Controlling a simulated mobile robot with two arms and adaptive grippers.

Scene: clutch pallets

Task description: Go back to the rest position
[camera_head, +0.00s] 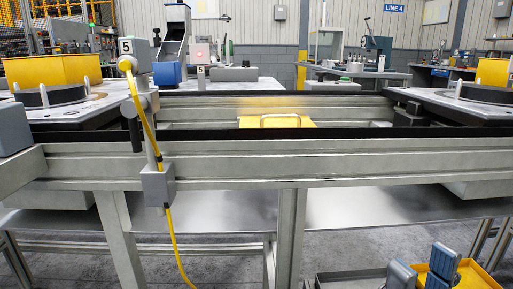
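My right gripper (421,267) shows at the bottom right. Its two blue-grey fingertips stand apart, with no object visible held between them. The rest of it is cut off by the bottom edge. It is low in front of the conveyor frame (250,165), over or beside yellow-edged trays (350,279); I cannot tell whether it touches them. I cannot make out my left gripper. A yellow piece with a pale handle (280,121) lies in the conveyor channel, away from the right gripper.
The metal conveyor frame spans the view, with legs and a lower shelf (365,207). A post with a yellow cable (154,135) stands at its left front. Grey floor (225,270) shows below.

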